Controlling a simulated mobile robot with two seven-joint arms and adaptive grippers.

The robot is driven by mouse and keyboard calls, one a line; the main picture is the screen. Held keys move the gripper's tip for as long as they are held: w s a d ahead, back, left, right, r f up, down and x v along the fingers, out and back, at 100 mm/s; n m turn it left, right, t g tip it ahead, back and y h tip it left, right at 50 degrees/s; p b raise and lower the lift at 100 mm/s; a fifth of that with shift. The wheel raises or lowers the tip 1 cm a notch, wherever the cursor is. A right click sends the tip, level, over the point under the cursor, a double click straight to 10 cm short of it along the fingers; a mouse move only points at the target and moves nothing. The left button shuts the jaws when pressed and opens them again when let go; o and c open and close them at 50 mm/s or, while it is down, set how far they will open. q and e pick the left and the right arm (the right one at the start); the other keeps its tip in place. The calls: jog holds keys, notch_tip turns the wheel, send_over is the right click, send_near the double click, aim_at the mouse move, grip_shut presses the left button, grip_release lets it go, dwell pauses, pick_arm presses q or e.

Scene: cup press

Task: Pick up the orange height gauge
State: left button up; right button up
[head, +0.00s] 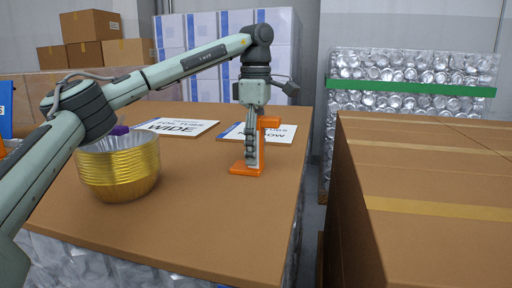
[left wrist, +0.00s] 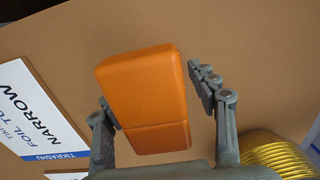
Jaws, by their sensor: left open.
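The orange height gauge (head: 247,169) stands upright on the brown table in the head view, with a flat base and an upper arm to the right. My left gripper (head: 252,158) points down at it and hides part of its upright. In the left wrist view the gauge (left wrist: 146,95) fills the middle, between the two fingers of my left gripper (left wrist: 158,100). The fingers are apart, with a clear gap on the right side. The left finger is close to the gauge; I cannot tell if it touches. My right gripper is not in view.
A stack of gold foil tubs (head: 119,172) stands on the table at left, with a purple thing (head: 119,130) behind its rim. The WIDE sign (head: 178,127) and NARROW sign (head: 284,133) lie behind. Large brown boxes (head: 425,185) stand at right, across a gap.

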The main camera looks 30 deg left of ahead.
pick_arm(q)
grip_shut()
dwell(0.4)
